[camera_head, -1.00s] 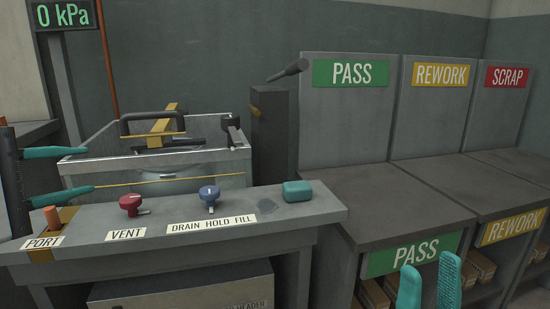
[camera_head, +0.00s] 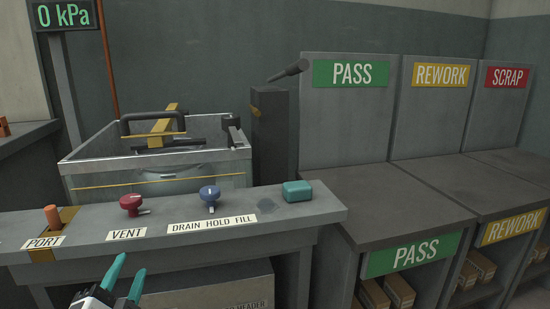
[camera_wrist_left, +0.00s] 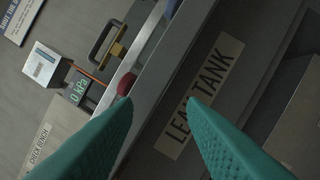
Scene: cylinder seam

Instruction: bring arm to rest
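My left gripper (camera_head: 131,266) is low at the bottom of the head view, in front of the bench's front edge and below the VENT label. Its two teal fingers are apart and hold nothing. In the left wrist view my left gripper (camera_wrist_left: 160,103) is also open, with the LEAK TANK label (camera_wrist_left: 195,100) seen beyond the fingers. My right gripper is out of view. The bench (camera_head: 290,213) carries an orange plug (camera_head: 52,217) at PORT, a red VENT knob (camera_head: 130,203), a blue DRAIN HOLD FILL knob (camera_head: 210,195) and a teal block (camera_head: 297,191).
A tank (camera_head: 225,167) with a black handle (camera_head: 125,125) stands behind the bench. The gauge (camera_head: 62,15) reads 0 kPa. The PASS surface (camera_head: 395,207) to the right is bare. Boxes (camera_head: 399,290) sit on shelves below it.

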